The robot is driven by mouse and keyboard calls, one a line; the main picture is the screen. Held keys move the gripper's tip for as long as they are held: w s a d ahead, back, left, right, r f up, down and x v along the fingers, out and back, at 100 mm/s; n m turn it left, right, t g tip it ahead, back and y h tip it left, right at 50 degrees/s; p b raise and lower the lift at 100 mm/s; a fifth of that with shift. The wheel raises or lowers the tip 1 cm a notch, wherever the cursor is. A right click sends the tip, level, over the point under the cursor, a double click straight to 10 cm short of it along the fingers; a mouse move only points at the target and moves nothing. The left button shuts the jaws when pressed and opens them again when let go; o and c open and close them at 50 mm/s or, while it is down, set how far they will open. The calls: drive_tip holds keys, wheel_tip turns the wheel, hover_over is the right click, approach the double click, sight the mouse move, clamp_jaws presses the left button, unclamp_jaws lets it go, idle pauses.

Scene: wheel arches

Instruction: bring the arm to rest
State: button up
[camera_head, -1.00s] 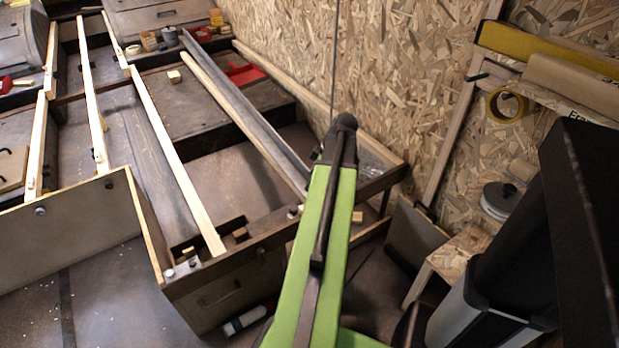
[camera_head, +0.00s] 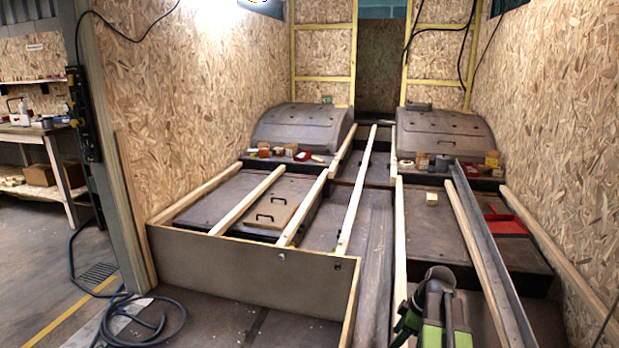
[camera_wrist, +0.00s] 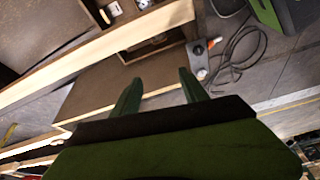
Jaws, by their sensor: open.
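My green arm (camera_head: 440,318) shows at the bottom of the head view, right of centre, with its dark rounded joint on top. In the wrist view my gripper (camera_wrist: 159,78) has its two green fingers apart, with nothing between them. The fingers point toward a brown wooden panel and a pale timber edge; whether they touch anything is not clear. In the head view the fingers cannot be made out clearly.
Pale timber battens (camera_head: 353,205) run along the dark floor panels. A low brown board (camera_head: 250,268) crosses in front. Two grey wheel arches (camera_head: 302,130) stand at the back. A hose (camera_head: 150,322) and open floor lie at lower left.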

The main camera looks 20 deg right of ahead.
drive_tip(key=w+a+f+m+g+h, duration=0.1)
drive_tip(key=a+m+g+h, duration=0.15)
drive_tip(key=a, duration=2.95)
wheel_tip(320, 180, up, 29)
drive_tip(key=d+m+p, duration=0.2)
drive_tip(key=m+p, duration=0.5)
drive_tip(key=p, duration=2.2)
drive_tip(key=shift+s+d+r+p, duration=0.2)
drive_tip(key=shift+s+d+p, duration=0.1)
drive_tip(key=shift+s+p, duration=0.1)
drive_tip(key=shift+h, duration=0.25)
